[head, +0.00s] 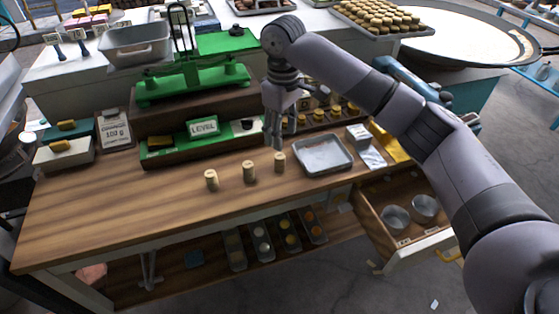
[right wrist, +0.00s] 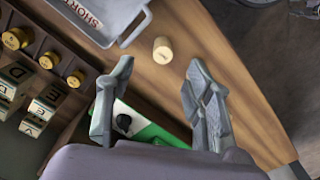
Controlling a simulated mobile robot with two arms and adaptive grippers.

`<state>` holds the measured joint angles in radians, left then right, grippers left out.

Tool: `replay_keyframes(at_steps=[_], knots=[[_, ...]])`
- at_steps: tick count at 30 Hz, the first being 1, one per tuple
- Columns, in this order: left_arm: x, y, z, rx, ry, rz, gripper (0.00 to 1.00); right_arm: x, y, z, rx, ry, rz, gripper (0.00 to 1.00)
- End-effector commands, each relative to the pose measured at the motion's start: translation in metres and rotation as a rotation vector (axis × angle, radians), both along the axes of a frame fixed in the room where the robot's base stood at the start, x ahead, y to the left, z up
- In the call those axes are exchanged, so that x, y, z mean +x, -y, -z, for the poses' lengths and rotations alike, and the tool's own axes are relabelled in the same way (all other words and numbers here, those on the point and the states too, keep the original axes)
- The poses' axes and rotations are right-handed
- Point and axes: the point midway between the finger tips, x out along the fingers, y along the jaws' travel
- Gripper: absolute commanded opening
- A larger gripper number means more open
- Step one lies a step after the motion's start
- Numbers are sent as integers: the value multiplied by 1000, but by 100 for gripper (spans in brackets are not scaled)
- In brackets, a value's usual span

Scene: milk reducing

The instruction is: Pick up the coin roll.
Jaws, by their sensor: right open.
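Three small tan coin rolls stand upright in a row on the wooden table: a left one (head: 211,180), a middle one (head: 249,172) and a right one (head: 279,162). My right gripper (head: 276,144) points down just above and behind the right roll in the head view. In the right wrist view my right gripper (right wrist: 160,68) is open, with a gap between its fingers. One roll (right wrist: 162,50) shows just beyond the fingertips, between them and apart from both. My left gripper is in neither view.
A metal tray (head: 324,168) lies right of the rolls; its wall (right wrist: 131,41) shows in the wrist view. A green balance scale (head: 195,87) and a green LEVEL box (head: 202,127) stand behind. An open drawer (head: 420,244) holds metal cups. The table's front left is clear.

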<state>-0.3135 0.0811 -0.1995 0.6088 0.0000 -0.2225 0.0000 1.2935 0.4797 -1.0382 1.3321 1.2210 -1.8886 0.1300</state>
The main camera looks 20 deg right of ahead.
Motion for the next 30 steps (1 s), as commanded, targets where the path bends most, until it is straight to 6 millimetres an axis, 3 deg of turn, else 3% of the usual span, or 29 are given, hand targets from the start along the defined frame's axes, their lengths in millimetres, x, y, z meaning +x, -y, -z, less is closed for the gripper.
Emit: replay_keyframes(at_steps=[3,10,21,30], knots=[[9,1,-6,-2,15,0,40,-1,0,20,0,-2,-1,47],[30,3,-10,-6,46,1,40,0,-1,37,-1,-1,-1,47],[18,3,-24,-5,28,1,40,-1,-6,84,-1,-1,-1,47],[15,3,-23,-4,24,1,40,0,-6,88,1,1,-2,46]])
